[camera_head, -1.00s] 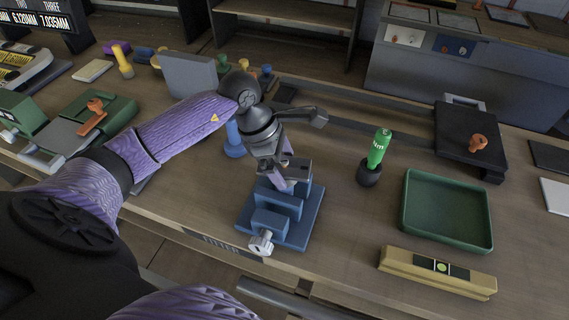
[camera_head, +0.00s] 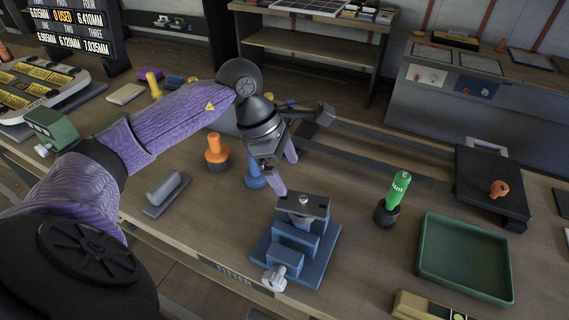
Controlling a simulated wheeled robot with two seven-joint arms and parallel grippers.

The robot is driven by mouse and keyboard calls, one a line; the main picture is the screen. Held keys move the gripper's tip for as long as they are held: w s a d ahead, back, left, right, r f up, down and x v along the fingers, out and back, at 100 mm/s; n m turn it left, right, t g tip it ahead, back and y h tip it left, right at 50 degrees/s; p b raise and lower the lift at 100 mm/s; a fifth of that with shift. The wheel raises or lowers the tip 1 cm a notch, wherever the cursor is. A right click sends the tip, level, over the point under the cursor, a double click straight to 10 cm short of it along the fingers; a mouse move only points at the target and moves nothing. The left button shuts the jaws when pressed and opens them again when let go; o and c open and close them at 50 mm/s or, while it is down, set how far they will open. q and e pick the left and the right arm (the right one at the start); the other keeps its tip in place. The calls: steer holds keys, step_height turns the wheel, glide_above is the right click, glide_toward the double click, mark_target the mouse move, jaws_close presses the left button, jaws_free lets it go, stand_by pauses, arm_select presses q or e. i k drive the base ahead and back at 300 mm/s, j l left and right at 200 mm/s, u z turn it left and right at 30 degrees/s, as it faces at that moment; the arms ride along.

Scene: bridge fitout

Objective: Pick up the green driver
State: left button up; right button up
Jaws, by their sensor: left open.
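The green driver (camera_head: 398,187) stands nearly upright, its green handle up, with its lower end in a black round holder (camera_head: 387,214) on the bench. My left gripper (camera_head: 284,172) is to the left of the driver, just behind and above the blue vise (camera_head: 323,262). Its two fingers are apart with nothing seen between them. A clear gap lies between it and the driver. My right gripper is out of view.
A small silver piece (camera_head: 303,203) sits at the vise top. A green tray (camera_head: 465,258) is right of the driver. An orange-handled tool (camera_head: 217,150) and a blue one (camera_head: 254,176) stand left of my gripper. Bench between vise and driver is clear.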

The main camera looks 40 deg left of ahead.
mark_target(400, 184)
steer(key=k, duration=1)
